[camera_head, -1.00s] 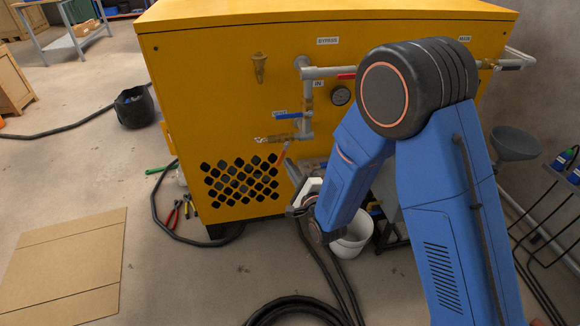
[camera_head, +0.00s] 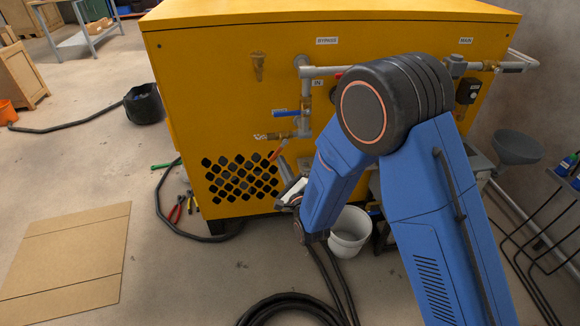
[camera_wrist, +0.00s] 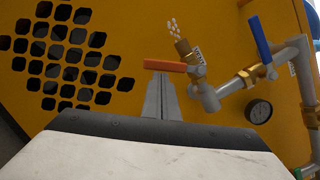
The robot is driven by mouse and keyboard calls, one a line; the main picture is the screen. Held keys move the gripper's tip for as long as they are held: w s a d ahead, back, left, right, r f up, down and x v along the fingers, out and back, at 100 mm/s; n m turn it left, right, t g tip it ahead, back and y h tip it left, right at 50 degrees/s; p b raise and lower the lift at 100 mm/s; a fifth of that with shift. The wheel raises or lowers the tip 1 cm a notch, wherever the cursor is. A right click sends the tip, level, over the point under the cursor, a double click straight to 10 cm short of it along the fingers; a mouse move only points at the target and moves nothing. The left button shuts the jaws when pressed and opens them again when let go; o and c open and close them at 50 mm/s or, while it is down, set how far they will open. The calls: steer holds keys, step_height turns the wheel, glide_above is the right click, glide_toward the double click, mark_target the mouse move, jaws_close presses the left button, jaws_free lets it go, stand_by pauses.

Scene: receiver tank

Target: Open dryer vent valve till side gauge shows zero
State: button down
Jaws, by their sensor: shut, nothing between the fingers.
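A brass valve (camera_wrist: 187,50) with an orange-red lever (camera_wrist: 165,66) sits low on the yellow cabinet's pipework. Whitish specks (camera_wrist: 172,25) show at its open brass end in the wrist view. The lever also shows in the head view (camera_head: 277,151). My gripper (camera_wrist: 161,84) is shut and empty, its fingertips at or just below the lever's middle; I cannot tell whether they touch. A round dark-rimmed gauge (camera_wrist: 259,111) is on the cabinet, right of the valve; its reading is too small to tell. My arm hides it in the head view.
A valve with a blue lever (camera_head: 286,113) sits above the red-levered one. Grey pipes (camera_head: 304,95) run up the yellow cabinet (camera_head: 205,80). A white bucket (camera_head: 350,232) and coiled black hose (camera_head: 290,310) are on the floor. Cardboard (camera_head: 65,250) lies left.

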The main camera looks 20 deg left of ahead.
steer(key=shift+s+a+r+m, duration=0.25)
steer(key=shift+a+m, duration=0.3)
steer(key=shift+m, duration=0.35)
steer(key=shift+s+a+r, duration=0.55)
steer(key=shift+a, duration=0.35)
